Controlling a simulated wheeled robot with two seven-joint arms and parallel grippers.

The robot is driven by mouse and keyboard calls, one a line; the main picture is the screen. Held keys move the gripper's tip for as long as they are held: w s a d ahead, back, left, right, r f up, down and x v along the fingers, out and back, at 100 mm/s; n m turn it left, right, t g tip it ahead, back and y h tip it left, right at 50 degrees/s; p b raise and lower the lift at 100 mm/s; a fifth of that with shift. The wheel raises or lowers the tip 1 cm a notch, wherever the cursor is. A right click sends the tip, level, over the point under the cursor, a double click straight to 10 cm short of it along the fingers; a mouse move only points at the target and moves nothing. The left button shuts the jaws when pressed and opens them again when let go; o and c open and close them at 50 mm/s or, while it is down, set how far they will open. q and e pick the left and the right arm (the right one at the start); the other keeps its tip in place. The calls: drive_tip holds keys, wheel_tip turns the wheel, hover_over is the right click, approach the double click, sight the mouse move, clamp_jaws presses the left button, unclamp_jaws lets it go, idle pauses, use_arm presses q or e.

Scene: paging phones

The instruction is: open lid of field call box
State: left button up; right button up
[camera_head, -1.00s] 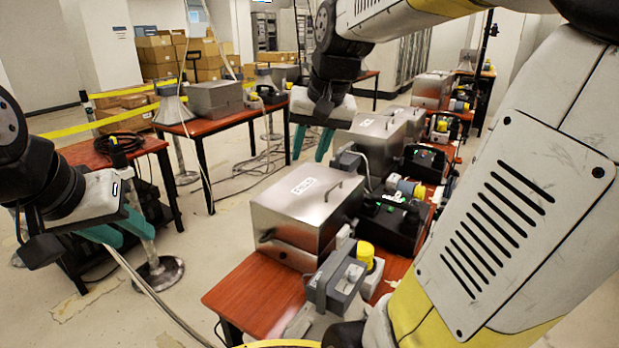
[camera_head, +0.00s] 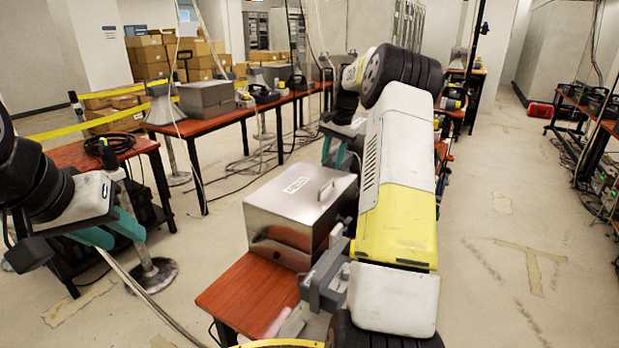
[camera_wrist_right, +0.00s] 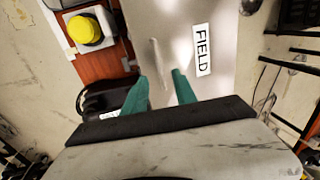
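The field call box (camera_head: 292,215) is a silvery metal box with a FIELD label on its lid, which is down. Its bar handle (camera_head: 326,190) stands on the lid's right part. In the right wrist view the lid (camera_wrist_right: 222,40) fills the upper middle, with the handle (camera_wrist_right: 154,58) just ahead of the fingers. My right gripper (camera_wrist_right: 161,75) is open and empty, its teal fingers apart near the handle. In the head view it is (camera_head: 335,154) behind the box, partly covered by my arm. My left gripper (camera_head: 110,235) is open and empty, left of the box.
The box stands on a red-brown table (camera_head: 250,297) whose near end is bare. A yellow button (camera_wrist_right: 86,30) sits beside the box. A dark device (camera_wrist_right: 112,98) lies near the fingers. Another table (camera_head: 215,124) at the back left bears grey equipment. Cables lie on the floor.

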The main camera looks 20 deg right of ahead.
sight(327, 184)
drive_tip(key=f, duration=0.2)
drive_tip(key=w+f, duration=0.1)
drive_tip(key=f, duration=0.5)
drive_tip(key=shift+w+a+f, duration=0.1)
drive_tip(key=shift+w+a, duration=0.05)
drive_tip(key=shift+a, duration=0.15)
clamp_jaws()
idle(1.1)
